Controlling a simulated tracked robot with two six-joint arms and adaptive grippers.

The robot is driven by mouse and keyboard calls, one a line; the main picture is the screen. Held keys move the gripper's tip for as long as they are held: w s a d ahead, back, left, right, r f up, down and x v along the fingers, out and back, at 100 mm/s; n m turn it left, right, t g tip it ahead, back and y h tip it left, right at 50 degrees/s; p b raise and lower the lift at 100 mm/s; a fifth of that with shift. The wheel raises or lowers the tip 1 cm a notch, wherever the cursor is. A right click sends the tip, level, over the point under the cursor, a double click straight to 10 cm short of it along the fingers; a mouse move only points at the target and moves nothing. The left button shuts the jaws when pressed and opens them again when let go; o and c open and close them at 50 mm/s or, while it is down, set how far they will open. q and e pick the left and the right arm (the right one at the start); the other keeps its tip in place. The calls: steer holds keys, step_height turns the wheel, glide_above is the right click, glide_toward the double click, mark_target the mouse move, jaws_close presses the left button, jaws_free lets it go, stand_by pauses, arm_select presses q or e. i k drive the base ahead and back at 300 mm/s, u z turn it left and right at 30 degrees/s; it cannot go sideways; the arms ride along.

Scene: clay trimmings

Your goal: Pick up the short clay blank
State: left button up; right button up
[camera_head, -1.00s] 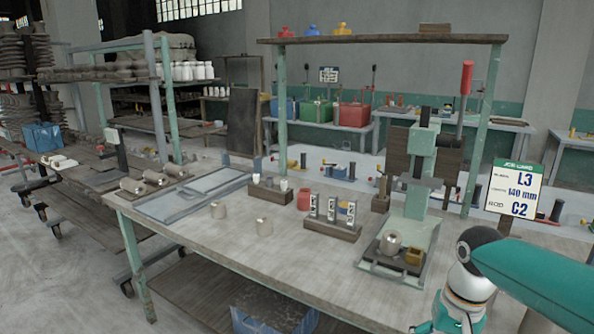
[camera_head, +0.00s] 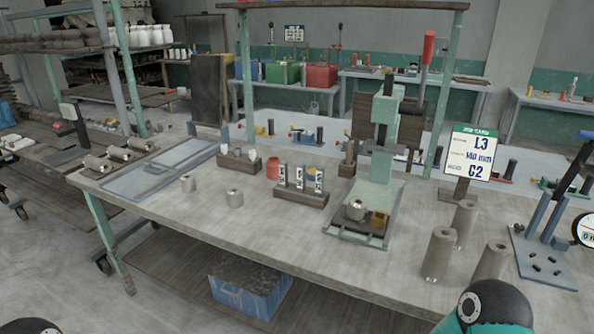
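Another short grey piece (camera_head: 355,210) sits on the base of the green press. I cannot tell for sure which short piece is the task's clay blank. Neither gripper shows; only parts of my arms reach the bottom edge.
The green press (camera_head: 378,190) with a red handle stands mid-right. A job card (camera_head: 474,155) reads L3, 140 mm, C2. A slotted holder (camera_head: 300,197), a red cup (camera_head: 272,168) and grey trays (camera_head: 130,184) stand on the workbench (camera_head: 290,240). Its front middle is clear.

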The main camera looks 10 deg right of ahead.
mark_target(358, 207)
steer(key=z, duration=1.1)
steer(key=i, duration=0.15)
steer(key=u, duration=2.6)
steer(key=k, duration=0.75)
steer(key=z, duration=3.1)
steer(key=k, duration=0.1)
steer(key=u, duration=1.6)
steer(key=i, duration=0.5)
steer(key=u, duration=0.1)
